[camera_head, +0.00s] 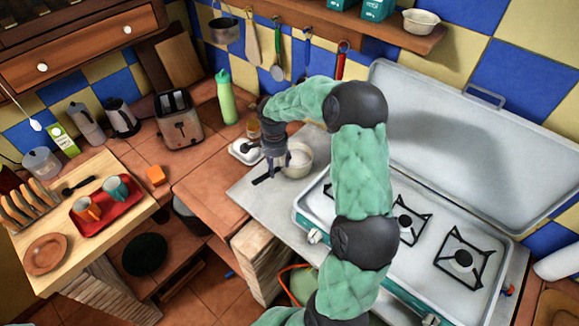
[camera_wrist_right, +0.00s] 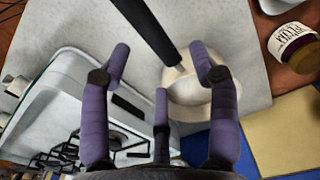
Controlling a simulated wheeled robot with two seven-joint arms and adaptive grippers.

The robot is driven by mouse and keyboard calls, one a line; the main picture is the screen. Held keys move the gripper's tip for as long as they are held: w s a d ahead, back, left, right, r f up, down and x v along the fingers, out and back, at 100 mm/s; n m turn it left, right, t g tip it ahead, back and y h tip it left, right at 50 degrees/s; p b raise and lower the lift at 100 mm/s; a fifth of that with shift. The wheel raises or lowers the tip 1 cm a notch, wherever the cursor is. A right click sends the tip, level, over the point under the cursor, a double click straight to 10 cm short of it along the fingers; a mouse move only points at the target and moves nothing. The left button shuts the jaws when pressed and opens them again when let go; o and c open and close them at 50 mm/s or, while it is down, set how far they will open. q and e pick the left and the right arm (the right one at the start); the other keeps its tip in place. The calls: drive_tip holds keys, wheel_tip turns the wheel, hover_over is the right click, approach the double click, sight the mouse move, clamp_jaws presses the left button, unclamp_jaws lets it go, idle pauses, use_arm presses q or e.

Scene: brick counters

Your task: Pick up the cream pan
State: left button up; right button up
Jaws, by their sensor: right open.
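The cream pan (camera_head: 300,161) sits on the pale counter slab left of the stove, partly hidden by my right gripper (camera_head: 272,162). Its black handle (camera_head: 265,176) points to the lower left. In the right wrist view the pan (camera_wrist_right: 187,92) lies beyond the right-hand finger, and its dark handle (camera_wrist_right: 143,27) runs up and left across the gap between the fingers. My right gripper (camera_wrist_right: 160,62) is open over the handle. I cannot tell whether any finger touches the pan. My left gripper is not in view.
The stove (camera_head: 407,222) with its raised lid (camera_head: 480,120) stands to the right. A toaster (camera_head: 180,122) and green bottle (camera_head: 226,98) stand at the back left.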

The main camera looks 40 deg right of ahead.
sight(276, 170)
wheel_tip(276, 170, down, 4)
drive_tip(key=shift+f+b, duration=0.25)
drive_tip(key=shift+b, duration=0.1)
clamp_jaws()
drive_tip(key=shift+w+r, duration=0.1)
